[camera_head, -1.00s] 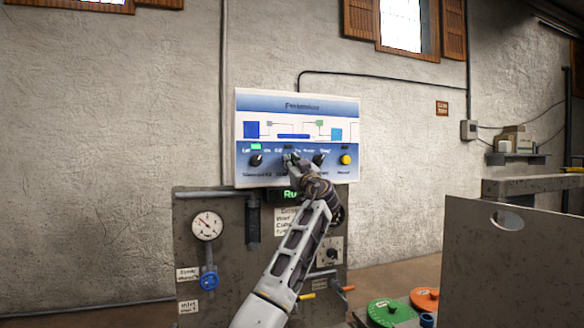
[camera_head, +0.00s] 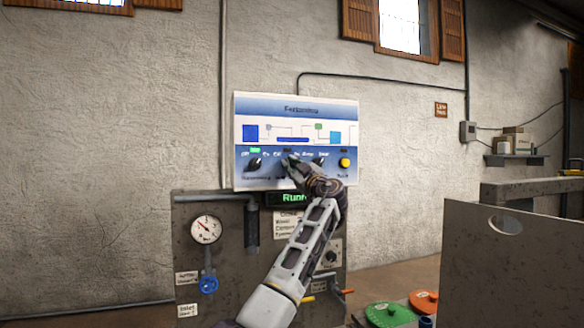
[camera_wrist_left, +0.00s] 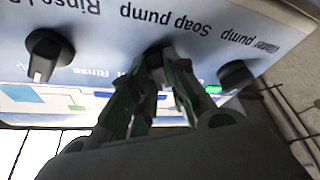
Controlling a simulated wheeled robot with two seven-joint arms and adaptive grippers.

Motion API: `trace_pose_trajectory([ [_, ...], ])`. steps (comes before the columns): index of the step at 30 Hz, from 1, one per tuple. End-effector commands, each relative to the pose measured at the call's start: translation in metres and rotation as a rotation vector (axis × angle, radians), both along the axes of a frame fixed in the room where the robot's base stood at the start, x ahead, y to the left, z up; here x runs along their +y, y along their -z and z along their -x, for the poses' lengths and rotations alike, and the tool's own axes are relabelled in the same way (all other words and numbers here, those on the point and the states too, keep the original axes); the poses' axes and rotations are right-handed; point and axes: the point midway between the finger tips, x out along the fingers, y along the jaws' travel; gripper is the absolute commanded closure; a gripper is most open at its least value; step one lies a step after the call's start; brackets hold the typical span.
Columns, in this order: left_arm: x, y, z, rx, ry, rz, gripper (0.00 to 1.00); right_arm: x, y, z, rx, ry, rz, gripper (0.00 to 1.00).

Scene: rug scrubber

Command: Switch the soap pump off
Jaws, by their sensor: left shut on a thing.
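The soap pump knob (camera_wrist_left: 155,58) is a dark knob in the middle of the control panel (camera_head: 345,107). Its "Soap pump" label shows upside down in the left wrist view. My left gripper (camera_wrist_left: 163,72) is shut on this knob, with a finger on each side. In the head view my left gripper (camera_head: 289,162) covers most of the knob, so its pointer direction is hidden. The small lamp (camera_head: 287,150) above it looks dark. My right gripper is not in view.
The vacuum pump knob (camera_head: 254,165), under a green lamp, and the rinse knob (camera_head: 320,163) flank the gripper closely. A yellow button (camera_head: 344,163) is at the right. Below are a green display (camera_head: 292,198), a gauge (camera_head: 206,229) and a blue valve (camera_head: 208,284).

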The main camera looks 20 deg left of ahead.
Motion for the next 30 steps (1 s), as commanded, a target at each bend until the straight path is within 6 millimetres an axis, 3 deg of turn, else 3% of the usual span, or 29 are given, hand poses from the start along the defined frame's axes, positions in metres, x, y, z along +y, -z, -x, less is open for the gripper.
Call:
trace_pose_trajectory([
  [6,0.0003,-0.0072,0.002,-0.013,0.004,-0.001,1.0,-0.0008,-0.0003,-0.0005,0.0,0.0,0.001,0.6],
  [7,0.0004,-0.0072,0.0019,-0.013,0.004,-0.001,0.83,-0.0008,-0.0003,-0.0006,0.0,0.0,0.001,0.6],
  [12,0.0009,-0.006,0.0017,-0.01,0.002,-0.001,0.62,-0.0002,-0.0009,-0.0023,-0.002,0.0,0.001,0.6],
  [30,-0.0056,0.0012,0.0052,-0.003,0.003,0.0,0.62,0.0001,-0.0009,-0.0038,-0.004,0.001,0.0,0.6],
])
